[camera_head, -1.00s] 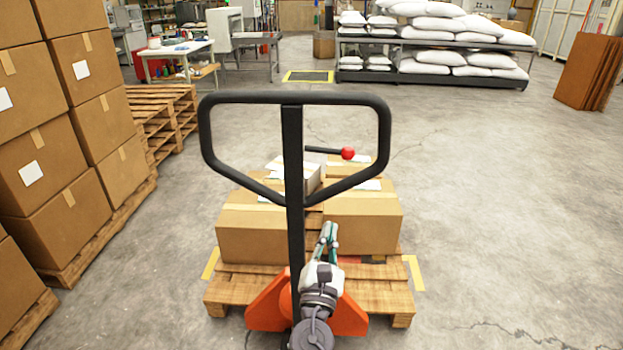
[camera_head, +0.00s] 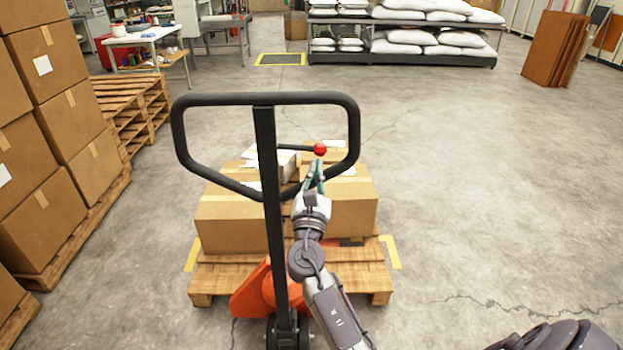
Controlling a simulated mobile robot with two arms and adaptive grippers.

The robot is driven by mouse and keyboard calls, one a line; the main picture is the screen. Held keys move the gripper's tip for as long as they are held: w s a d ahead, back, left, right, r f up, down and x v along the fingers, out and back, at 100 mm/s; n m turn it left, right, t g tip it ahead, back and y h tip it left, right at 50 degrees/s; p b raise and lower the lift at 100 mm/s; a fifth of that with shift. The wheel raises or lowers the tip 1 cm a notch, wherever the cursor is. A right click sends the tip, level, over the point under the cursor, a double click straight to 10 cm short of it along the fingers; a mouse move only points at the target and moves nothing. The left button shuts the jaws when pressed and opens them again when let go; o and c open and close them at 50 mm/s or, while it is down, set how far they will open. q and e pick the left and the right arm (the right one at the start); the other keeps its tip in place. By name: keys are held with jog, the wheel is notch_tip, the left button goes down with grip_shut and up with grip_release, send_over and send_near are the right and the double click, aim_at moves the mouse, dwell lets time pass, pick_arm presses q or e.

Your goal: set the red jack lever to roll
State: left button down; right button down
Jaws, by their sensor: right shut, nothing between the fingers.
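The jack lever (camera_head: 298,148) is a short dark rod with a red ball knob (camera_head: 320,149) at its right end. It sticks out to the right from the black handle post, inside the loop of the pallet jack handle (camera_head: 265,99). My right gripper (camera_head: 316,166) is shut and empty, its fingertips just below the red knob in the picture. I cannot tell whether they touch it. My right arm comes up from the lower right. The orange jack body (camera_head: 258,288) is partly hidden by the post and my arm. My left gripper is out of view.
Cardboard boxes (camera_head: 230,222) lie on a wooden pallet (camera_head: 215,278) beyond the handle. Stacked boxes (camera_head: 75,115) and empty pallets (camera_head: 128,105) stand at left. A rack of white sacks (camera_head: 400,45) is at the back. The floor at right is clear.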

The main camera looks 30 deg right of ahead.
jog(key=shift+w+d+r, duration=0.1)
dwell(0.3)
jog(key=shift+d+r+n+t+y+p, duration=0.15)
jog(key=shift+r+n+t+y+p, duration=0.05)
jog(key=shift+r+n+p, duration=0.35)
jog(key=shift+d+r+n+t+y+p, duration=0.2)
jog(key=shift+r+n+p, duration=0.2)
jog(key=shift+p, duration=0.2)
jog(key=shift+a, duration=0.1)
